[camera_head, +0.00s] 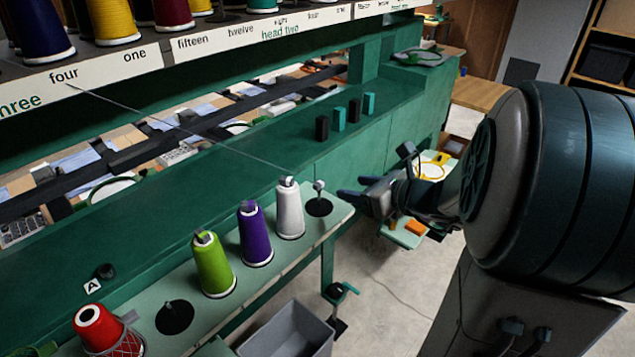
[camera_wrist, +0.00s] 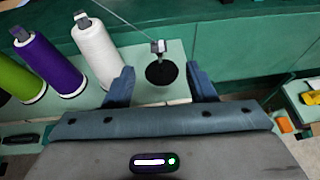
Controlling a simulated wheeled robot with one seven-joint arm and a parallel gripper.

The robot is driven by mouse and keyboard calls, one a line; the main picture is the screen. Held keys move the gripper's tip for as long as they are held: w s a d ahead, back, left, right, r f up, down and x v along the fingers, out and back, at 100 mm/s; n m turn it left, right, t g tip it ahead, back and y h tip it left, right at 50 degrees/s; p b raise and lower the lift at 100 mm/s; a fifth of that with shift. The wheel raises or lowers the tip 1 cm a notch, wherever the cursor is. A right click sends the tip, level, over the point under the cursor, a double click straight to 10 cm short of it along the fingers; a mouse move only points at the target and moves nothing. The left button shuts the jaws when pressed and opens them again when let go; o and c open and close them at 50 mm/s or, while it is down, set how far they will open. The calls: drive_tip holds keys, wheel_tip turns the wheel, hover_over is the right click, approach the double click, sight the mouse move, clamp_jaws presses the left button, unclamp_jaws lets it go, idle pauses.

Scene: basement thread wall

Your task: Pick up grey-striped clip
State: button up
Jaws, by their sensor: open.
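A small pale grey clip with a dark part (camera_wrist: 158,46) sits at the top of a short pin, above a black disc (camera_wrist: 161,73) on a light green shelf. It also shows in the head view (camera_head: 319,185), right of the white cone. It is too small to make out stripes for sure. Similar greyish clips sit on top of the white cone (camera_head: 290,213), purple cone (camera_head: 255,238) and green cone (camera_head: 213,268). My gripper (camera_wrist: 159,77) is open and empty. Its fingers point toward the pin, one to each side in the wrist view, apart from the clip.
A thin thread runs from the upper rack (camera_head: 160,51) down to the pin area. The white cone stands close to my left finger in the wrist view. A red cone (camera_head: 98,327) and another black disc (camera_head: 174,317) are farther left. A grey bin (camera_head: 290,332) stands below the shelf.

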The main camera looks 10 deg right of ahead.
sight(320, 183)
drive_tip(key=x, duration=0.7)
drive_tip(key=shift+w+a+f, duration=0.2)
drive_tip(key=shift+f+x, duration=0.2)
drive_tip(key=shift+x, duration=2.3)
drive_tip(key=shift+s, duration=0.1)
clamp_jaws()
drive_tip(key=shift+r, duration=0.1)
